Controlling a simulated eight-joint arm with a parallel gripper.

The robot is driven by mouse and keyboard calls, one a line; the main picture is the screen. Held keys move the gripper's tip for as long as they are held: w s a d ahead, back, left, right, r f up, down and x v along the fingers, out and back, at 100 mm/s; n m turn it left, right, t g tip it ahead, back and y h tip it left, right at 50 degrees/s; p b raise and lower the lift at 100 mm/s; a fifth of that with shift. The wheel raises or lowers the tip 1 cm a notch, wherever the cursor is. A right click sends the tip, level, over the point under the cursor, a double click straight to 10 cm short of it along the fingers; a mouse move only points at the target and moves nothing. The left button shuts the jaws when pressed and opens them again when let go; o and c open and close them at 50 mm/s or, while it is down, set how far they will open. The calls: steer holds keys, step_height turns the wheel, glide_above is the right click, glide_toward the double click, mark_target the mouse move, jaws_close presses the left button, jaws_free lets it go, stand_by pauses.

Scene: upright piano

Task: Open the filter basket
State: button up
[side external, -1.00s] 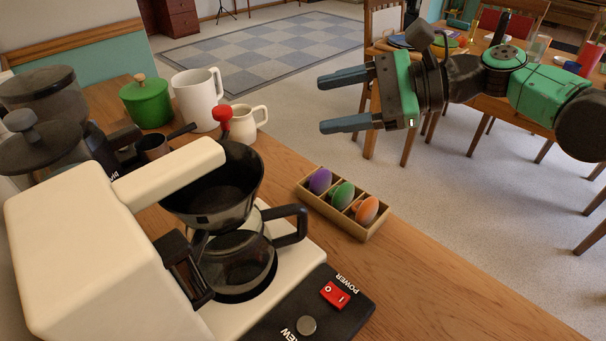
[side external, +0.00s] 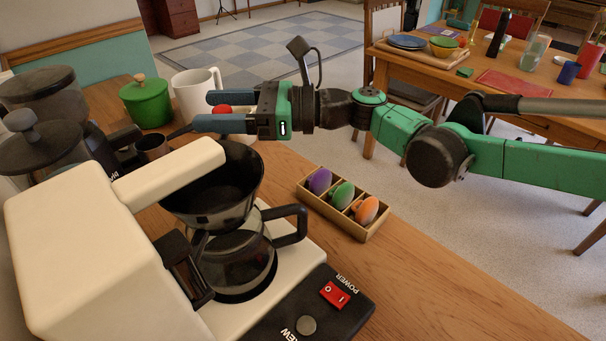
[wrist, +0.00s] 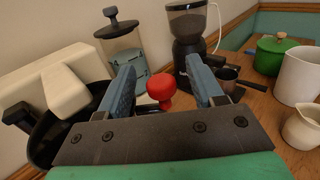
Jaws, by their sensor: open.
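The filter basket (side external: 213,196) is a black cone on the white coffee maker (side external: 85,255), under its arm and above the glass carafe (side external: 236,270). Its dark edge also shows at the lower left of the wrist view (wrist: 48,130). A red knob (wrist: 161,88) stands at the basket's far side, and in the side view it is mostly hidden behind my fingers. My gripper (side external: 207,111) is open, its fingers pointing left just above and beyond the basket. In the wrist view the red knob appears between the two fingertips (wrist: 160,80); I cannot tell whether they touch it.
A green pot (side external: 146,103), a white mug (side external: 192,95) and a grinder (side external: 50,100) stand behind. The cream pitcher (wrist: 303,128) is close to my gripper. The counter's front right is clear.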

jaws_close()
stand_by(1.4)
